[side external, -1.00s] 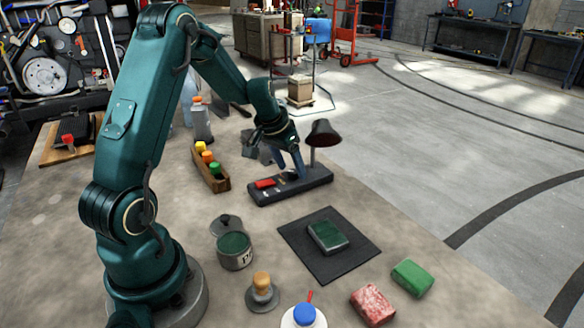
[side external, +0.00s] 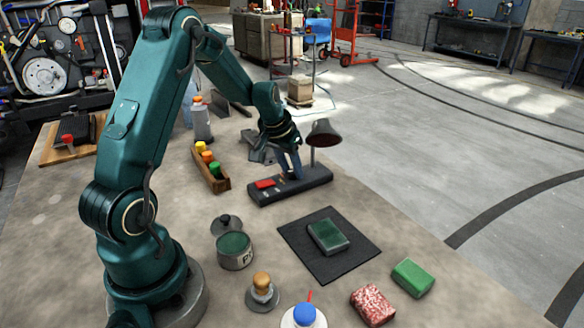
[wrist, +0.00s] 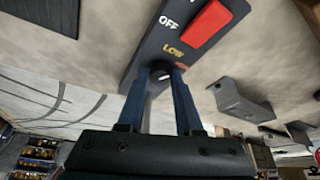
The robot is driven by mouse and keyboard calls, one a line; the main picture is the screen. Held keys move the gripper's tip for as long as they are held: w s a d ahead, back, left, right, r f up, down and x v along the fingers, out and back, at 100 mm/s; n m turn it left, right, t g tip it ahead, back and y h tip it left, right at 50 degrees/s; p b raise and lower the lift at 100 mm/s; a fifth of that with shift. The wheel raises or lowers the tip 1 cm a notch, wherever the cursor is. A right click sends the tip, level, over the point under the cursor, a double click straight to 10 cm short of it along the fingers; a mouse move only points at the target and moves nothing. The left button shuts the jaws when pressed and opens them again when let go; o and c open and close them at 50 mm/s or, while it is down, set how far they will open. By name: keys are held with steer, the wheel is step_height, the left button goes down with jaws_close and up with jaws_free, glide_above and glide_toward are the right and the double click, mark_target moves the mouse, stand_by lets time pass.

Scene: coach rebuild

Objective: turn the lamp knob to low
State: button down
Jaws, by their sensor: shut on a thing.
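The lamp has a dark base (side external: 315,185) with a bell-shaped dark shade (side external: 324,132) on a post at its right end. A red rocker (side external: 265,184) is on the base; it also shows in the wrist view (wrist: 207,24). White OFF and yellowish LOW lettering (wrist: 173,51) lies beside it in the wrist view. My gripper (side external: 291,175) points down at the base. In the wrist view its blue fingers are on either side of the dark lamp knob (wrist: 160,70), close to LOW. The fingers and the angle hide most of the knob, and its pointer cannot be read.
A wooden rack (side external: 211,170) with coloured caps stands left of the lamp. In front are a dark mat (side external: 350,262) with a green block, a pot (side external: 234,250), a stamp (side external: 262,290) and two sponges. A grey bracket (wrist: 240,100) lies near the base.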

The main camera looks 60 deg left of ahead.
mark_target(290, 185)
steer(key=shift+d+n+g+y, duration=0.2)
steer(key=shift+n+g+y, duration=0.3)
steer(key=shift+n, duration=1.1)
steer(key=c, duration=0.6)
jaws_free()
steer(key=shift+v, duration=2.55)
